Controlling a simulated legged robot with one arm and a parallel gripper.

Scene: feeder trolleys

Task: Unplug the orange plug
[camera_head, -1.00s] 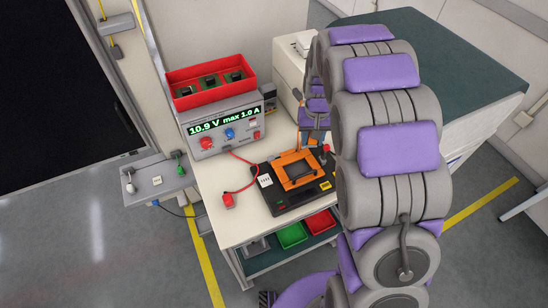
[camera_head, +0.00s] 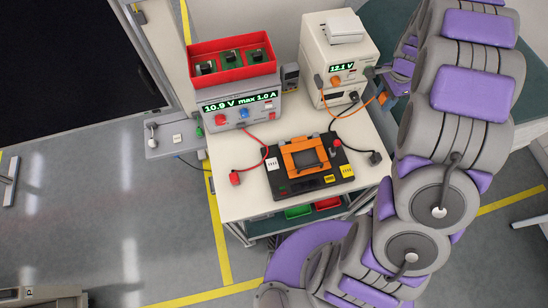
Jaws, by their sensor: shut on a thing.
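The orange plug (camera_head: 383,98) is at the right of the cream power supply (camera_head: 312,60), beyond the right edge of the white table top. An orange cable (camera_head: 347,117) loops from it back to an orange connector (camera_head: 318,80) on the front of that supply. My gripper (camera_head: 388,93) is at the orange plug and shut on it; the fingers are small and partly hidden by my arm. An orange frame (camera_head: 305,156) sits on the black test fixture (camera_head: 296,182), which has a red-topped knob at its right.
A grey supply (camera_head: 236,108) reads 10.9 V and carries a red bin (camera_head: 230,60). A red plug (camera_head: 235,179) and a black plug (camera_head: 375,157) lie on the table top (camera_head: 236,207) with their cables. Green and red trays are below.

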